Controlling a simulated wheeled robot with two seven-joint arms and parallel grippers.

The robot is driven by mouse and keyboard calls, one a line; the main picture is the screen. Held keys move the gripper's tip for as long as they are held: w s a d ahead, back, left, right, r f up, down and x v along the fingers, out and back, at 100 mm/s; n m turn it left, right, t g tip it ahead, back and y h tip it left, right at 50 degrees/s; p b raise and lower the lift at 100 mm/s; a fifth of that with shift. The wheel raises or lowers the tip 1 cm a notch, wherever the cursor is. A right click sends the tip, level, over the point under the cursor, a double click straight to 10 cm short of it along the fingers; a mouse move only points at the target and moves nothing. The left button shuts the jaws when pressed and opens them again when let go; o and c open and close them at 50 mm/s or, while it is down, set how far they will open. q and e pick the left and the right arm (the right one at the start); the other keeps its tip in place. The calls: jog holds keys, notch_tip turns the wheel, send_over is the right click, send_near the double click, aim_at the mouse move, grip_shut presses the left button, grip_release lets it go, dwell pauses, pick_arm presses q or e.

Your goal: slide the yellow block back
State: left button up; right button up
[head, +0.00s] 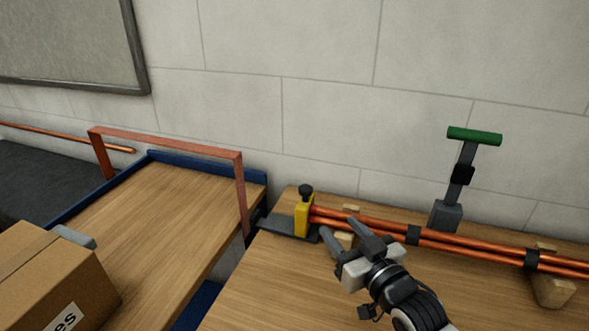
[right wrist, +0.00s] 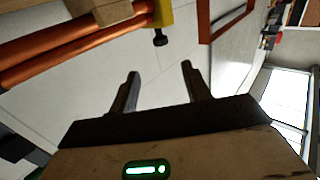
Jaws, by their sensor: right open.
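The yellow block (head: 302,216) stands at the left end of the copper pipes (head: 466,247), with a black knob (head: 305,191) on top. It rests on a dark plate (head: 282,227) at the left end of the wooden bench. My right gripper (head: 342,228) is close to the right of the block, in front of the pipes, open and empty. In the right wrist view the block (right wrist: 163,14) shows at the top edge, partly cut off, with its knob below it. The open fingers (right wrist: 160,85) point towards the wall, apart from the block. My left gripper is not in view.
A lever with a green handle (head: 474,136) stands behind the pipes at the right. Wooden supports (head: 553,289) hold the pipes. A blue-edged wooden cart (head: 150,220) with a copper-coloured handle (head: 165,142) and a cardboard box (head: 55,280) stands at the left.

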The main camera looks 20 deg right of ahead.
send_near(308, 192)
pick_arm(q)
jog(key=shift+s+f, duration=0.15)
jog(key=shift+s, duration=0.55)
pick_arm(e)
jog(key=w, duration=0.3)
jog(key=w+a, duration=0.1)
jog(key=w, duration=0.3)
jog(key=w+a, duration=0.1)
jog(key=w, duration=0.3)
jog(key=shift+w, duration=0.1)
